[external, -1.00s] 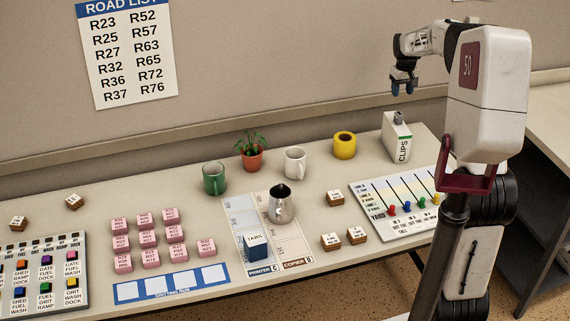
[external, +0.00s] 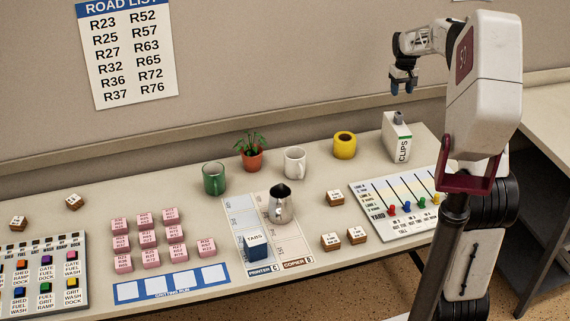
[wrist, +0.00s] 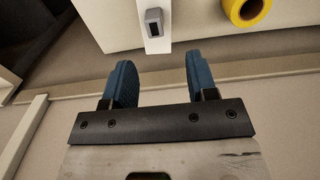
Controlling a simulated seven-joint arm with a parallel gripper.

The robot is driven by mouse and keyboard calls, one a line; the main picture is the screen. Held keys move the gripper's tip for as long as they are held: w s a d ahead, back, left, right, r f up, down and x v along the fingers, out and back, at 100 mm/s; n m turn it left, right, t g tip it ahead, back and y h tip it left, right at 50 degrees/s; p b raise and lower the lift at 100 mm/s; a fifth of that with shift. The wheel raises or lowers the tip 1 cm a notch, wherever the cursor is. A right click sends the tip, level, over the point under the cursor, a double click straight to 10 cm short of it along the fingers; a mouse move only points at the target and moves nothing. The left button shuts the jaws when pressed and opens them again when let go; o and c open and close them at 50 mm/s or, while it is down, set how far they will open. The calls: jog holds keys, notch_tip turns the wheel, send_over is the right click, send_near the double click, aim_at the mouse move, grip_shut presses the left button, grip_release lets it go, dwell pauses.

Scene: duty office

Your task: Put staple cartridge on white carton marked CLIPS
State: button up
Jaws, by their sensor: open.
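The white carton marked CLIPS (external: 396,142) stands upright near the back right of the table; its top also shows in the wrist view (wrist: 155,45). A small grey block with a dark recess (wrist: 153,21), which looks like the staple cartridge, rests on the carton's top. It shows small in the external view (external: 398,117). My gripper (external: 403,88) is open and empty, above the carton and clear of the block. In the wrist view its blue fingers (wrist: 161,78) are apart, with nothing between them.
A yellow tape roll (external: 344,145) and a white mug (external: 294,161) stand left of the carton. The yard board (external: 402,206) lies in front of it. The wall is close behind.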

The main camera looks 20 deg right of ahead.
jog(key=s+a+r, duration=0.3)
jog(key=s+a, duration=0.2)
jog(key=s, duration=0.3)
jog(key=s+a+r+t, duration=0.1)
jog(key=s+a+r, duration=0.25)
jog(key=s, duration=0.45)
jog(key=s+a+r, duration=0.3)
jog(key=s+a, duration=0.2)
jog(key=s, duration=0.3)
jog(key=s+a+f, duration=0.1)
jog(key=s+a, duration=0.1)
jog(key=s, duration=0.6)
jog(key=s+a+f+t, duration=0.1)
jog(key=s+a+f, duration=0.1)
jog(key=s, duration=0.7)
jog(key=s+a+f, duration=0.2)
jog(key=s+a, duration=0.2)
jog(key=s, duration=0.5)
